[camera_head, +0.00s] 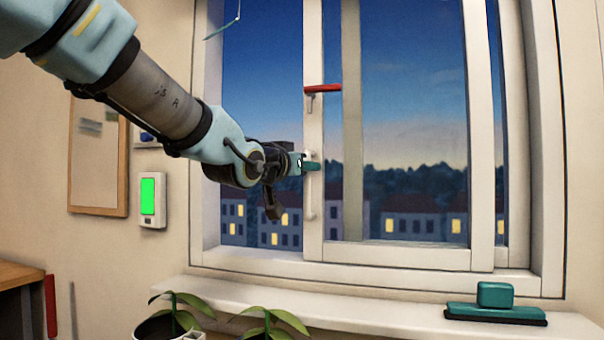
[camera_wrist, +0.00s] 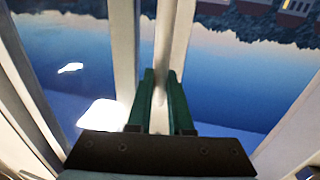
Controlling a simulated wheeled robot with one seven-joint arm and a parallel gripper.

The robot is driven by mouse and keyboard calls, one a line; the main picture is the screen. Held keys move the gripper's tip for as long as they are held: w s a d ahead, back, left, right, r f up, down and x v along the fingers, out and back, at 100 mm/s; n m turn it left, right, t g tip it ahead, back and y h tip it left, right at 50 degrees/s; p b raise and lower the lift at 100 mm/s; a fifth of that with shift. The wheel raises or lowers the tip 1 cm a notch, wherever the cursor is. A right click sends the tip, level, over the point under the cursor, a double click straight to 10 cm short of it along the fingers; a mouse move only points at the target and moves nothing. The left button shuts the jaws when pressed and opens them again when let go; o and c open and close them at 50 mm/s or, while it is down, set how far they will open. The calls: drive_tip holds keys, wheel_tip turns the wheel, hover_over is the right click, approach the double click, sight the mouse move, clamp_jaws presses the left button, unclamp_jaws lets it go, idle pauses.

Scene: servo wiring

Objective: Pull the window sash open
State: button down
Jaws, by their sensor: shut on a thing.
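The window sash (camera_head: 313,130) has a white upright stile near the middle of the window in the head view. A slim white upright pull handle (camera_head: 310,208) is fixed to this stile. My gripper (camera_head: 314,166) reaches in from the left and is shut on the handle at about its upper part. In the wrist view, the green fingers of my gripper (camera_wrist: 161,78) lie on both sides of the white handle (camera_wrist: 161,50). A red latch lever (camera_head: 322,88) lies level on the stile above the handle. The gripper's body hides part of the left pane.
A sill (camera_head: 380,305) runs below the window. A teal block-handled tool (camera_head: 496,303) stands on its right. Potted plants (camera_head: 175,310) are at the lower left. A white wall box with a green screen (camera_head: 148,195) and a framed board (camera_head: 97,160) hang left.

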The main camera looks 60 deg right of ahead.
drive_tip(key=shift+s, duration=0.1)
drive_tip(key=c, duration=0.8)
unclamp_jaws()
drive_tip(key=shift+c, duration=0.2)
drive_tip(key=a+b, duration=0.1)
drive_tip(key=a, duration=0.9)
drive_tip(key=shift+s+a, duration=0.3)
drive_tip(key=shift+a, duration=0.05)
drive_tip(key=shift+w, duration=0.1)
